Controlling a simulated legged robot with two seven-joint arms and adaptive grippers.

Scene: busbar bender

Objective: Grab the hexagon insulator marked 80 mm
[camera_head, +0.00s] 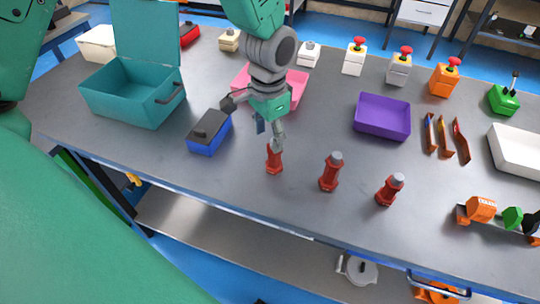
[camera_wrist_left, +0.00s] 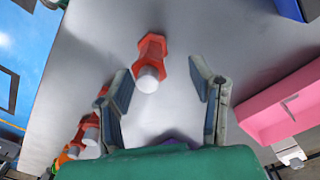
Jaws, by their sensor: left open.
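Three red hexagon insulators with grey tops stand upright in a row near the front edge of the table. The left one (camera_head: 274,161) is nearest my left gripper (camera_head: 269,131); the others are the middle one (camera_head: 329,173) and the right one (camera_head: 388,191). No size marking is readable on any of them. My left gripper is open, just above the left insulator. In the left wrist view that insulator (camera_wrist_left: 151,60) appears between the spread fingers, ahead of them, and nothing is held. The other insulators show at that view's lower left, partly hidden by the gripper. My right gripper is not in view.
A blue box with a dark top (camera_head: 209,132) and a teal open case (camera_head: 130,98) stand to the left. A pink tray (camera_head: 299,90) is behind the gripper. A purple tray (camera_head: 382,117) stands to the right. Orange and green parts (camera_head: 481,209) lie at the right front.

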